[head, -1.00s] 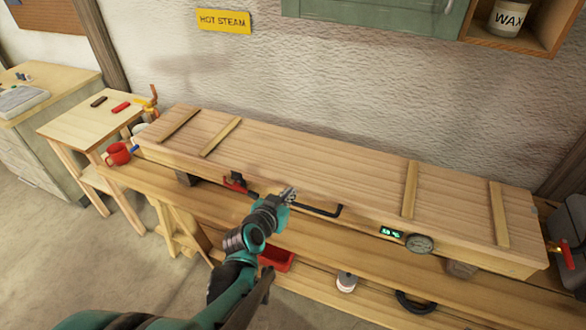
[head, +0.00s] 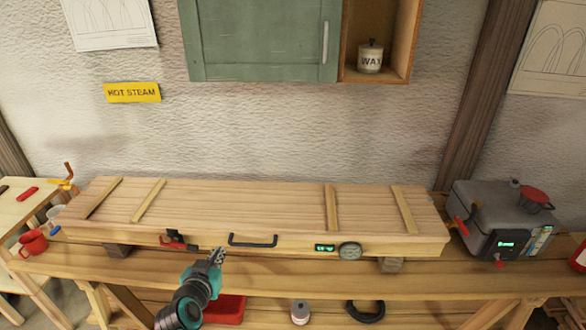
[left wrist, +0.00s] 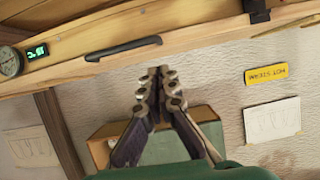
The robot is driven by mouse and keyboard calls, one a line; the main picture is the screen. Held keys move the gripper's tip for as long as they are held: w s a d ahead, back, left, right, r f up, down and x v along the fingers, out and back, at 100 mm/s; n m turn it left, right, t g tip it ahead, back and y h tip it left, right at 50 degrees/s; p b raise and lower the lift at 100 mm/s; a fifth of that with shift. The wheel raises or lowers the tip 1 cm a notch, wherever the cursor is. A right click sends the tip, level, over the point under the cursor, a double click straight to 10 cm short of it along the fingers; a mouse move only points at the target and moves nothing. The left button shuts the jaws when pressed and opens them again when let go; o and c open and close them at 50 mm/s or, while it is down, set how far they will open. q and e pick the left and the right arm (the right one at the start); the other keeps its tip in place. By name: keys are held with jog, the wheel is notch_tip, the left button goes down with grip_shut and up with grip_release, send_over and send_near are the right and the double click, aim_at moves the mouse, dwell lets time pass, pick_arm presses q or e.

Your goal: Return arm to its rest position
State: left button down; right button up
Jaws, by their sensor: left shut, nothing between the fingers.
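My left gripper (head: 216,257) is shut and empty in front of the long wooden steam box, just below and left of its black handle (head: 253,241). In the left wrist view the left gripper's fingers (left wrist: 158,72) are together with nothing between them. The steam box (head: 240,205) has its plank lid down and lies on the workbench (head: 290,271). A red latch (head: 178,243) is on its front, left of the handle. My right gripper does not show in either view.
A grey boiler (head: 487,205) with a red cap stands on the bench at right. A red mug (head: 33,243) is at the left end. A green cabinet (head: 260,40) hangs above. A red tray (head: 224,308) and a white bottle (head: 300,312) are under the benchtop.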

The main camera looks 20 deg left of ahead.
pick_arm(q)
jog(key=s+d+f+m+g+h, duration=0.2)
jog(key=d+h, duration=0.1)
jog(key=d, duration=0.8)
jog(key=s+d+f+g+b, duration=0.1)
jog(key=s+d+g, duration=0.3)
jog(key=s+d, duration=0.2)
jog(key=s, duration=0.2)
jog(key=shift+s+d+f+b, duration=0.15)
jog(key=shift+s+f+b, duration=0.05)
jog(key=shift+s+b, duration=0.15)
